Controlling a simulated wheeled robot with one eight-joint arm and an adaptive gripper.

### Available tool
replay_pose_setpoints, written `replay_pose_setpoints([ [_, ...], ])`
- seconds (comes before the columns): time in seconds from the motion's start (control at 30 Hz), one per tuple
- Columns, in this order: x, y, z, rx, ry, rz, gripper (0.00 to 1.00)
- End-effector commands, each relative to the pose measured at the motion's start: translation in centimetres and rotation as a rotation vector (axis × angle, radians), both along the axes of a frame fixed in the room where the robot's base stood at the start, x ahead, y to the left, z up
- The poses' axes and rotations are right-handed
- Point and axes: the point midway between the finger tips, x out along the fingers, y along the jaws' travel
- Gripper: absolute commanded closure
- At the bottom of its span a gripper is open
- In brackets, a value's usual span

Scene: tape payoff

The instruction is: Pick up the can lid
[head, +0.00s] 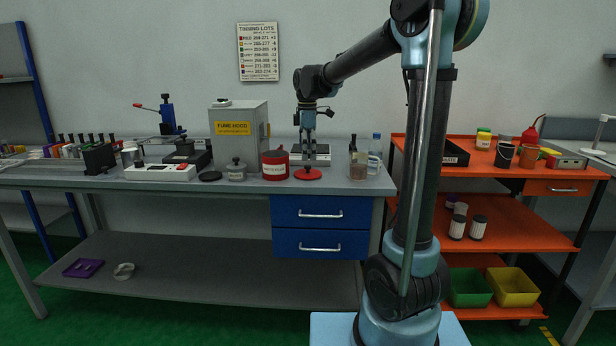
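A flat red disc, which looks like the can lid (307,175), lies on the grey workbench near its front edge. A red can (275,170) with a white label stands just left of it, in the same red. My gripper (308,163) points straight down over the middle of the lid, with its tips at or just above it. The fingers look close together, but the picture is too small to show whether they are shut on a knob or touch the lid.
A black disc (210,176) and a small grey lidded pot (237,171) lie left of the can. The fume hood box (240,128) stands behind. A brown jar (358,171) and a clear bottle (375,150) stand to the right of the lid.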

Motion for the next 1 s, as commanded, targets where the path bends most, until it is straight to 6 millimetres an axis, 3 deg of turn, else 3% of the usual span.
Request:
replay_pose_setpoints([
  [0.17,0.0,0.0,-0.9,0.000,0.000,0.000,0.00],
  [0.5,-0.1,-0.2,-4.9,0.000,0.000,0.000,0.00],
  [0.87,-0.1,-0.2,-5.7,0.000,0.000,0.000,0.00],
  [1.0,-0.1,-0.2,-5.6,0.000,0.000,0.000,0.32],
])
